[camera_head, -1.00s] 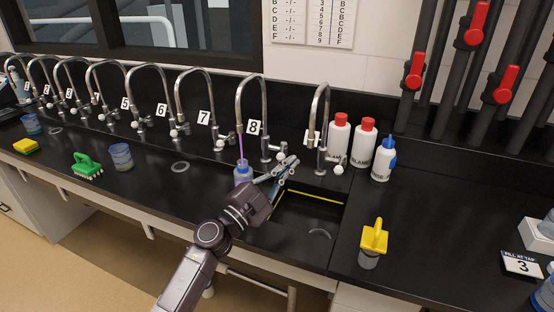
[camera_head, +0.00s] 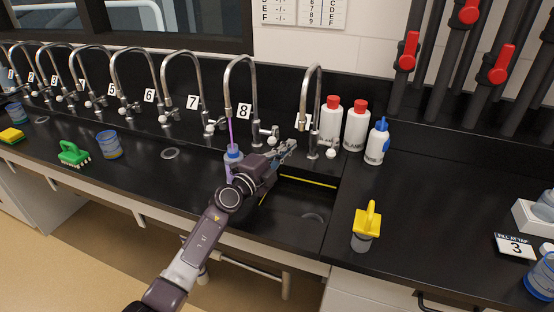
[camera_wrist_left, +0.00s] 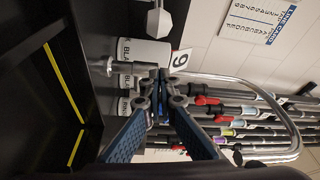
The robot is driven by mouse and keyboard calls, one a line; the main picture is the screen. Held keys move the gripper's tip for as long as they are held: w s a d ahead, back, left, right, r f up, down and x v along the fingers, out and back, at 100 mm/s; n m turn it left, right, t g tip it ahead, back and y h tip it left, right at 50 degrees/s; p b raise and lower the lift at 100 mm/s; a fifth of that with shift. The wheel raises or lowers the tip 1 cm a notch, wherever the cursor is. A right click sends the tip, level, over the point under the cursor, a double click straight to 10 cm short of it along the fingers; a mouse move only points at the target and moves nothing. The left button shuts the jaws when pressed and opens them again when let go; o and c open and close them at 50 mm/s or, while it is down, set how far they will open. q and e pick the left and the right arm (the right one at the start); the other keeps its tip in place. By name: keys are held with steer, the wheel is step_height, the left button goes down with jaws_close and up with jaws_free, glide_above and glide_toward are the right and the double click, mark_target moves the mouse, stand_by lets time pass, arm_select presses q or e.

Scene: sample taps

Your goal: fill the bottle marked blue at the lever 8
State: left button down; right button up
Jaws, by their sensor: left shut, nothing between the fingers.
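A small bottle with a blue band (camera_head: 233,155) stands upright under the tap marked 8 (camera_head: 243,110). A thin purple stream (camera_head: 231,132) runs from that tap's spout into the bottle. The bottle's lower part is partly hidden by my left wrist. The white lever 8 (camera_head: 273,134) is just beyond my left gripper. My left gripper (camera_head: 287,148) is shut and empty, above the sink's back left edge. In the left wrist view its blue fingers (camera_wrist_left: 157,95) meet in front of a tap. I cannot tell if it touches lever 8. My right gripper is not in view.
A black sink (camera_head: 300,208) lies below the gripper. White red-capped bottles (camera_head: 356,125) and a blue-capped bottle (camera_head: 376,142) stand right of the last tap (camera_head: 315,110). A blue-banded beaker (camera_head: 109,145) and a green brush (camera_head: 73,153) are left.

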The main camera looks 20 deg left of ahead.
mark_target(270, 142)
arm_select(q)
steer(key=a, duration=0.1)
steer(key=a+b, duration=0.2)
steer(key=shift+w+a+f, duration=0.15)
steer(key=shift+a+f, duration=0.2)
steer(key=shift+a, duration=0.05)
steer(key=shift+s+a+r+p, duration=0.1)
steer(key=shift+s+a+p, duration=0.1)
steer(key=shift+a+p, duration=0.4)
steer(key=shift+s+a, duration=0.1)
steer(key=shift+a, duration=0.65)
